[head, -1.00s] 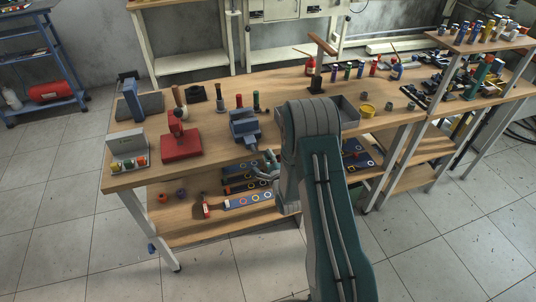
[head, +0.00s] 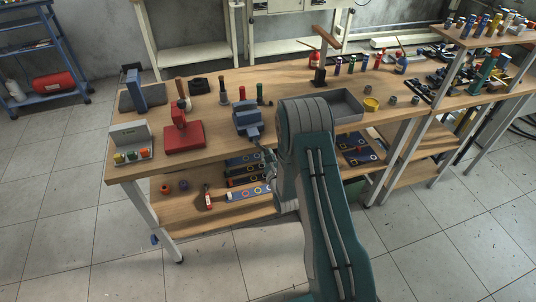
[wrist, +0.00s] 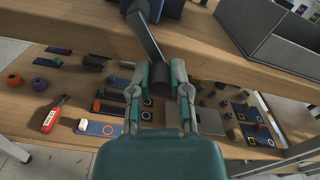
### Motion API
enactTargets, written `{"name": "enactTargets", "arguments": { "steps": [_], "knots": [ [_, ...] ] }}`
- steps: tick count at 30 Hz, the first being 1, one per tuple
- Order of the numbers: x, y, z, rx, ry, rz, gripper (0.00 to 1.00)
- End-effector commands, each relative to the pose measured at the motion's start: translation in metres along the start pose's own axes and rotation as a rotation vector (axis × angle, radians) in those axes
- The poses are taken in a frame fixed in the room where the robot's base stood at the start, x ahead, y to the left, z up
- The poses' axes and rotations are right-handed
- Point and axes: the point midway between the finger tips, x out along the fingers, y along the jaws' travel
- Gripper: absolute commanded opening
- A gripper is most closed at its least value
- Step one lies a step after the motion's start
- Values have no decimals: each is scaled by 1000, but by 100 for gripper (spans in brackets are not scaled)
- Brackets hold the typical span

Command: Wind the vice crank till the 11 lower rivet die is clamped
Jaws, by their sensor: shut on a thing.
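The blue-grey vice (head: 247,120) stands near the front edge of the wooden bench. Its body also shows in part at the top of the wrist view (wrist: 165,8). The dark crank arm (wrist: 147,38) slants down from it to a dark handle (wrist: 160,82). My gripper (wrist: 160,96) is shut on this handle, one finger on each side, in front of the bench edge. In the head view my gripper (head: 268,160) is small and partly hidden by my arm. I cannot make out the 11 lower rivet die or whether the jaws touch it.
A grey open bin (head: 346,105) stands right of the vice. A red press (head: 184,138) stands to its left. The lower shelf (wrist: 55,105) holds a red-handled tool (wrist: 48,118) and several dark plates below my gripper.

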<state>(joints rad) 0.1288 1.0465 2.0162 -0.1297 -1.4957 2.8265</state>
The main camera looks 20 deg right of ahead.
Motion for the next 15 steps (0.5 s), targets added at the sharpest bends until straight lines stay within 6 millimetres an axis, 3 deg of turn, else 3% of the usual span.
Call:
{"name": "enactTargets", "arguments": {
  "steps": [15],
  "knots": [
    [-2,1,-5,33,13,-1,0]
  ]
}}
